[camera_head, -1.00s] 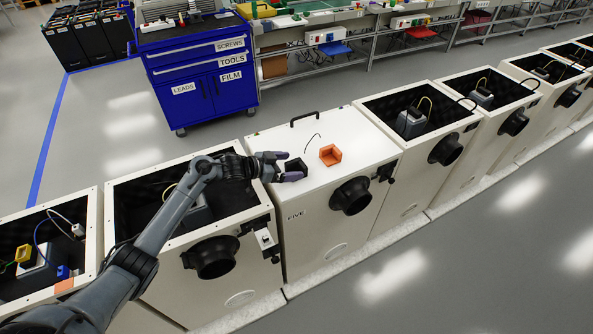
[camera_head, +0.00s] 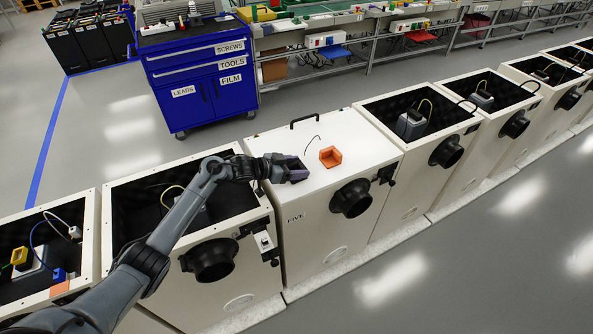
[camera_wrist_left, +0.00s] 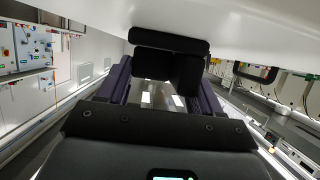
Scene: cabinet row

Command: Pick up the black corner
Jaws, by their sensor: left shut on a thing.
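The black corner (camera_head: 298,174) sits at the left part of the closed white lid of the cabinet marked FIVE (camera_head: 350,193). My left gripper (camera_head: 292,168) comes in from the left, low over the lid, and is shut on the black corner. The gripper's fingers partly hide the corner in the head view. In the left wrist view the black corner (camera_wrist_left: 168,66) lies between the two purple-tipped fingers (camera_wrist_left: 160,88). I cannot tell whether the corner still touches the lid. My right gripper is not in view.
An orange corner (camera_head: 330,157) lies on the same lid to the right. A black handle (camera_head: 305,120) stands at the lid's back edge. Open cabinets with dark interiors stand on both sides. A blue tool cart (camera_head: 200,80) stands behind.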

